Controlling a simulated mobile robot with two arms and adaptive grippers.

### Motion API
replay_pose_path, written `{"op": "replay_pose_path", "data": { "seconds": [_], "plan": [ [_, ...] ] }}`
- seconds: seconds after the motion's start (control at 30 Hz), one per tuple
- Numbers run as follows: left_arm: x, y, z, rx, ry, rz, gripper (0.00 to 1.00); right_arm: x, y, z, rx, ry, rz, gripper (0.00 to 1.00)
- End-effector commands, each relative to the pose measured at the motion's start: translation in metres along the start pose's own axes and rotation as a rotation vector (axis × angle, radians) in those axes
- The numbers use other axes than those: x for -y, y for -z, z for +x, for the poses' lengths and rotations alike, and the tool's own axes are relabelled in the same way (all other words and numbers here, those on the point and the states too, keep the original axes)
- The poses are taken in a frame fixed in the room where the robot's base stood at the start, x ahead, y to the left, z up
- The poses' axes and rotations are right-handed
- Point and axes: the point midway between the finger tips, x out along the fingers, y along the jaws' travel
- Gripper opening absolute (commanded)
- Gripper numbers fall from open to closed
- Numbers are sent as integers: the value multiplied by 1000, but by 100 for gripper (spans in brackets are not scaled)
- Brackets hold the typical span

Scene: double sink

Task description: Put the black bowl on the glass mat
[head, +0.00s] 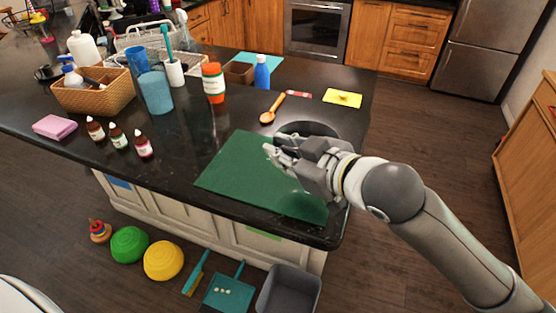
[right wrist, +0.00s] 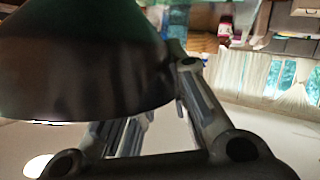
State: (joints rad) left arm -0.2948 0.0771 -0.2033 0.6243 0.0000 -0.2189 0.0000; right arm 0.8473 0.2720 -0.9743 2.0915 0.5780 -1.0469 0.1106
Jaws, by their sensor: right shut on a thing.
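The green glass mat (head: 232,172) lies flat on the dark counter near its front right corner. My right gripper (head: 279,155) reaches in from the right over the mat's right part. It is shut on the black bowl (head: 308,129), which shows as a dark rounded rim just behind the fingers. In the right wrist view the dark bowl (right wrist: 85,75) fills the upper left, against the gripper fingers (right wrist: 172,95). The gripper hides much of the bowl in the head view, and I cannot tell whether its base touches anything. My left gripper is out of view.
A wooden spoon (head: 273,107), a yellow item (head: 342,98) and a blue bottle (head: 262,73) are behind the mat. Small dropper bottles (head: 118,136) and a wicker basket (head: 95,95) stand to the left. The counter's front edge is close to the mat.

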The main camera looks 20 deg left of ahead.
Motion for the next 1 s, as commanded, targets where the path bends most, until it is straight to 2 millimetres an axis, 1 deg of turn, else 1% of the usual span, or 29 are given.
{"op": "replay_pose_path", "data": {
  "seconds": [0.03,0.1,0.17,0.27,0.37,0.4,0.5,0.6,0.93,0.97,1.0],
  "plan": [
    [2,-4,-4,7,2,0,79,-1,-2,8,-2,-2,2,0],
    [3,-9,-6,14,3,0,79,-1,-7,16,-3,-2,0,0],
    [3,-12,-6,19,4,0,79,-1,-10,20,-4,-2,-2,0],
    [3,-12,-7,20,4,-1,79,-2,-13,26,-5,-3,-1,0],
    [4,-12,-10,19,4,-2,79,-1,-20,37,-3,-2,0,0],
    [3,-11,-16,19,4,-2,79,1,-26,37,0,-1,1,0],
    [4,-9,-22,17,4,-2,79,5,-38,42,-2,-1,-1,0],
    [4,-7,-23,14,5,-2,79,7,-44,45,-4,-2,-3,0],
    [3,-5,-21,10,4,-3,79,8,-48,46,-5,-3,-3,0],
    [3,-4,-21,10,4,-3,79,9,-49,47,-3,-2,-2,17],
    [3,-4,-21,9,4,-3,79,8,-49,46,-3,-2,-2,22]
  ]
}}
